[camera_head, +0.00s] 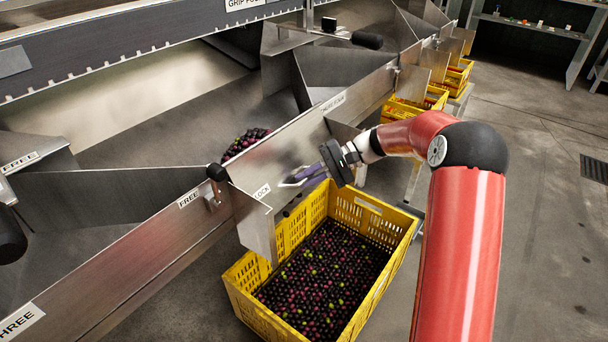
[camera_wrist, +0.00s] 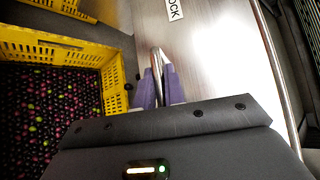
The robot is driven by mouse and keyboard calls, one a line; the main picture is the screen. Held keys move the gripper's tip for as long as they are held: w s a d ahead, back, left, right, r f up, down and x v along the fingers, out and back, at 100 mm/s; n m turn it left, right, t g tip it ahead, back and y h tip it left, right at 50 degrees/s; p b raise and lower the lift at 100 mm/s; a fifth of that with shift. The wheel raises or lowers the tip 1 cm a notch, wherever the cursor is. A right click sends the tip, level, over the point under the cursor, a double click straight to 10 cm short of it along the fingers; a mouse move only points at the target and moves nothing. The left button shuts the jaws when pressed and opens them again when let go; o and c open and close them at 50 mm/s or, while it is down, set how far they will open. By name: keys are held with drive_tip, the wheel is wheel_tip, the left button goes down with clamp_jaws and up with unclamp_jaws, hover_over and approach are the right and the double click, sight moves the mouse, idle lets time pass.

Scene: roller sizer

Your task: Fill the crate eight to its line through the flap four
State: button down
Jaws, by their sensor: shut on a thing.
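The steel flap panel (camera_head: 290,152) stands above the crate, with a "LOCK" label. More olives (camera_head: 246,142) are heaped behind it. My gripper (camera_head: 300,179), with purple fingers, is shut on a metal handle (camera_wrist: 156,58) in front of the panel. I cannot see whether the flap is open.
A black-knobbed lever (camera_head: 217,172) stands left of the panel beside a "FREE" label (camera_head: 188,198). A steel side plate (camera_head: 254,226) juts over the crate's left side. More yellow crates (camera_head: 415,108) stand further back. The floor at right is clear.

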drive_tip(key=shift+s+d+r, duration=0.1)
drive_tip(key=shift+d, duration=0.05)
drive_tip(key=c, duration=1.5)
unclamp_jaws()
drive_tip(key=v, duration=0.7)
drive_tip(key=shift+d, duration=0.4)
drive_tip(key=shift+r, duration=0.1)
